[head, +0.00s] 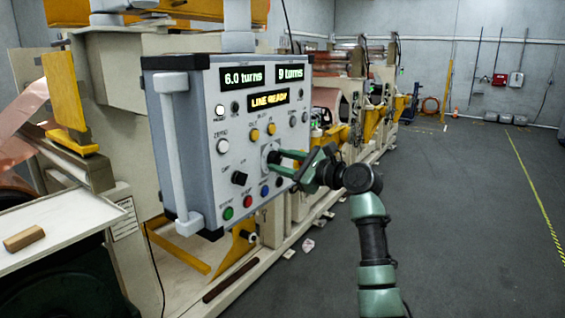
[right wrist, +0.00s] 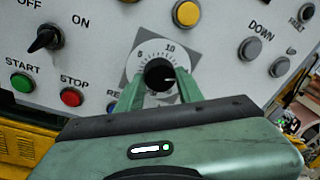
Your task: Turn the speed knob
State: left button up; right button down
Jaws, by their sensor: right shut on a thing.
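The speed knob is a black round knob (right wrist: 160,75) with a white pointer mark on a numbered dial plate (right wrist: 147,52), seen in the right wrist view. My right gripper (right wrist: 158,90) has its green fingers on either side of this knob, shut on it. In the head view my right gripper (head: 275,160) reaches the panel from the right, and its fingers hide most of the knob. The grey control panel (head: 190,115) shows "6.0 turns", "9 turns" and "LINE READY" on its displays. My left gripper is not in view.
Near the dial are a black OFF/ON switch (head: 239,178), a green START button (head: 228,213), a red STOP button (head: 248,201) and a blue button (head: 265,191). A grey handle (head: 176,150) runs down the panel's left side. The floor (head: 460,220) at right is clear.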

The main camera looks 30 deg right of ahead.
jog(key=c, duration=0.9)
grip_release()
jog(key=b+v, duration=0.4)
jog(key=v, duration=0.3)
jog(key=shift+s+d, duration=0.15)
jog(key=shift+s, duration=0.25)
